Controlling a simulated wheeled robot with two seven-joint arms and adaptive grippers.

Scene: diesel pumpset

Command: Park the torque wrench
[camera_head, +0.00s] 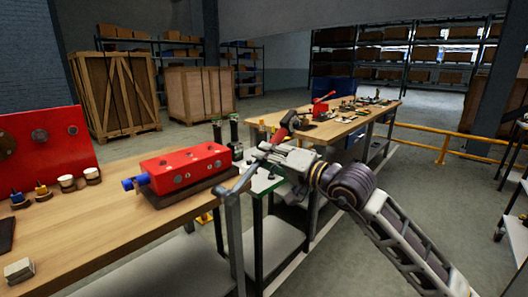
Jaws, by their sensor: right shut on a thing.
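My right gripper (264,156) is in the middle of the view, with its arm coming in from the lower right. It is shut on the torque wrench, which it holds above the gap at the right end of the near bench. The wrench's grey shaft (236,182) slants down to the left, in front of the right end of the red engine block. A red and dark part (286,125), seemingly its handle, shows above and behind the gripper. The jaws hide the middle of the wrench. A resting place for the wrench cannot be made out. My left gripper is out of view.
The red block (180,167) lies on a dark base on the near wooden bench (110,232). A red panel (45,145) and small parts stand at left. Dark green bottles (234,132) stand behind the gripper. A second bench (340,128) holds tools. Open floor lies right.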

